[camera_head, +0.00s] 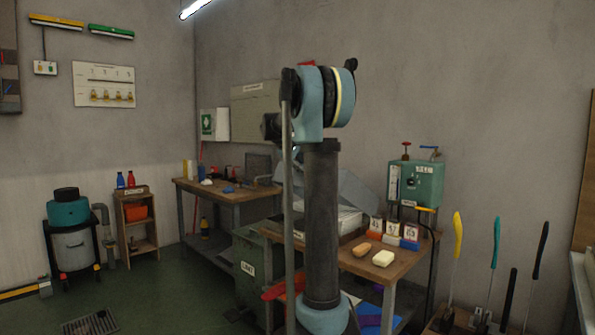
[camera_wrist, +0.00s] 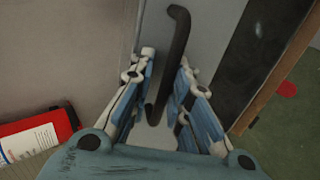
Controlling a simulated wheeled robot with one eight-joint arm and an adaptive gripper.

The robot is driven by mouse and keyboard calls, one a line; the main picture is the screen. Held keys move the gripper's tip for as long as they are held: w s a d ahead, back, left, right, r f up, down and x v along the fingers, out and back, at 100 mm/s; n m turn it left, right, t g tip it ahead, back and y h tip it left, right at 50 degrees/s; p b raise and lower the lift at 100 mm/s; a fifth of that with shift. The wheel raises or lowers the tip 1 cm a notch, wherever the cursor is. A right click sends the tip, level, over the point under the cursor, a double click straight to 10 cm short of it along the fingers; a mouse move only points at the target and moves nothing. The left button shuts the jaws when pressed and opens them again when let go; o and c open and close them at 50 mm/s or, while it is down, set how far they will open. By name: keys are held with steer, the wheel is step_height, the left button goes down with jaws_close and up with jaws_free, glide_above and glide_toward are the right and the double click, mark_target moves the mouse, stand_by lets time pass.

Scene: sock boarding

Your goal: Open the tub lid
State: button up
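In the wrist view my gripper (camera_wrist: 166,62) is open. Its two blue-and-white fingers stand on either side of a black hooked bar (camera_wrist: 181,45), which looks like a handle in front of a grey surface. I see gaps beside the bar, and I cannot tell whether a finger touches it. No tub lid can be made out for certain. In the head view a grey drum with a teal top (camera_head: 68,211) stands at the far left, and a green bin (camera_head: 252,268) with a white label stands by the tables. My gripper is hidden in the head view.
A wooden table (camera_head: 356,262) holds a tan block, a pale block (camera_head: 383,258) and numbered cards. Another table (camera_head: 229,194) stands behind. Several long-handled tools (camera_head: 457,240) stand at right. A red item (camera_wrist: 40,133) with a label is left in the wrist view. Floor is open at left.

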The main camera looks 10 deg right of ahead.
steer(key=shift+s+a+r, duration=0.1)
steer(key=shift+s+r, duration=0.6)
steer(key=shift+s, duration=0.2)
steer(key=shift+w+a, duration=0.15)
steer(key=v, duration=1.9)
steer(key=shift+s, duration=0.2)
stand_by(0.9)
steer(key=shift+a, duration=0.1)
stand_by(0.4)
